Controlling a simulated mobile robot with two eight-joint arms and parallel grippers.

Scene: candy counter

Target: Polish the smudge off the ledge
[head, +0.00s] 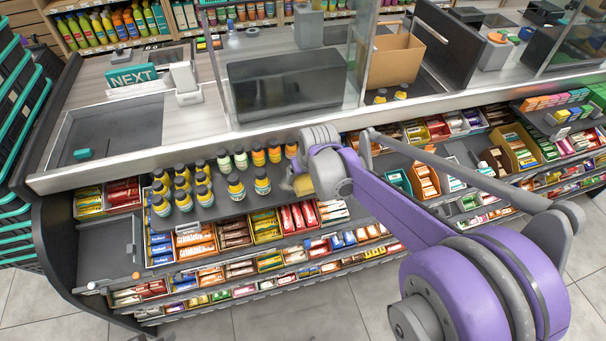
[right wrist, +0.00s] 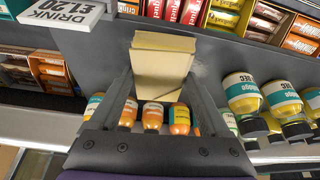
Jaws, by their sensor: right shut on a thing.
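My right gripper (head: 304,176) is over the dark grey ledge (head: 222,211) below the counter, at the right end of the row of bottles. It is shut on a pale yellow block (head: 302,185), which looks like a sponge. In the right wrist view the block (right wrist: 162,62) sits between the two fingers, against or just above the ledge (right wrist: 235,55). A faint pale smudge (right wrist: 200,70) shows on the ledge beside the block. How much of it lies under the block is hidden. My left gripper is not in view.
Several bottles (head: 235,187) stand on the ledge left of the gripper; orange ones (right wrist: 152,117) show close behind the fingers. Candy boxes (head: 298,217) fill the shelf below. A price sign (right wrist: 62,12) stands near the block. The counter edge (head: 150,160) runs above.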

